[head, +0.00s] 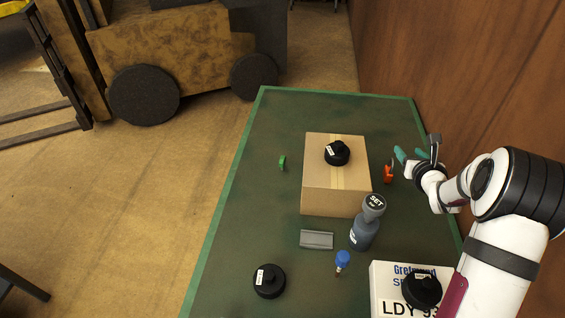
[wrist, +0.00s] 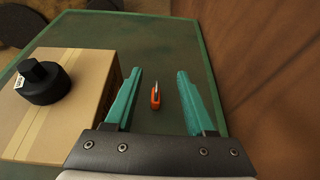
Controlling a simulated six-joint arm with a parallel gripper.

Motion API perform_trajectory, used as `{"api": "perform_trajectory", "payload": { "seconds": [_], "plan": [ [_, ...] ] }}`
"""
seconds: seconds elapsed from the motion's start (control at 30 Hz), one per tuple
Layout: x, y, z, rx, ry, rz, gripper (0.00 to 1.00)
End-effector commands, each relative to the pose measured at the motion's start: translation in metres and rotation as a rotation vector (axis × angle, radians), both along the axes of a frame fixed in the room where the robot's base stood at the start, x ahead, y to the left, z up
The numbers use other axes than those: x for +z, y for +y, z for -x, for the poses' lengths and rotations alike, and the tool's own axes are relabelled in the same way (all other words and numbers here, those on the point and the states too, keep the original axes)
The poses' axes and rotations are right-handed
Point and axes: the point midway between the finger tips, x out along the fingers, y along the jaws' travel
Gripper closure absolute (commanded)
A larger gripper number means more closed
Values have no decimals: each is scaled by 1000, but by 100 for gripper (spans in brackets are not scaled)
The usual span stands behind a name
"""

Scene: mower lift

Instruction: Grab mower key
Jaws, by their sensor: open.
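A small orange-red object with a thin grey metal part, which looks like the mower key (head: 388,174), is on the green table to the right of the cardboard box. In the wrist view the key (wrist: 155,99) lies between my two teal fingers, apart from both and a little nearer the left one. My gripper (head: 411,154) is open and empty, just to the right of and above the key in the head view. It also shows in the wrist view (wrist: 160,72). The exact height of my fingers above the table is hard to tell.
The cardboard box (head: 318,198) with a black round knob-like part (head: 337,153) on it stands close to the left of the key. A wooden wall (head: 450,80) is on the right. A grey bottle (head: 363,233), white box (head: 385,290) and small green object (head: 282,162) are also on the table.

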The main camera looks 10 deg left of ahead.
Motion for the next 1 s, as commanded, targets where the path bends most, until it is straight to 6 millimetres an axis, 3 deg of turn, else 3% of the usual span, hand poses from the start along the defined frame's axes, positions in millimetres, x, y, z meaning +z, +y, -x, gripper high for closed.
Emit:
{"api": "perform_trajectory", "payload": {
  "seconds": [0.03, 0.07, 0.1, 0.27, 0.47, 0.67, 0.87, 0.9, 1.0],
  "plan": [
    [27, 0, -1, 1, -9, 4, 45],
    [39, 3, -2, -5, -10, -14, 45],
    [36, 27, -10, -46, -26, -156, 45],
    [52, 98, -28, -213, -92, -673, 45],
    [63, 192, -29, -445, -124, -1396, 45],
    [57, 285, 4, -760, -117, -2179, 45],
    [32, 359, 68, -1159, -160, -2866, 45],
    [22, 368, 80, 1178, 177, 2835, 45],
    [-33, 361, 76, 1190, 191, 2853, 45]
  ]
}}
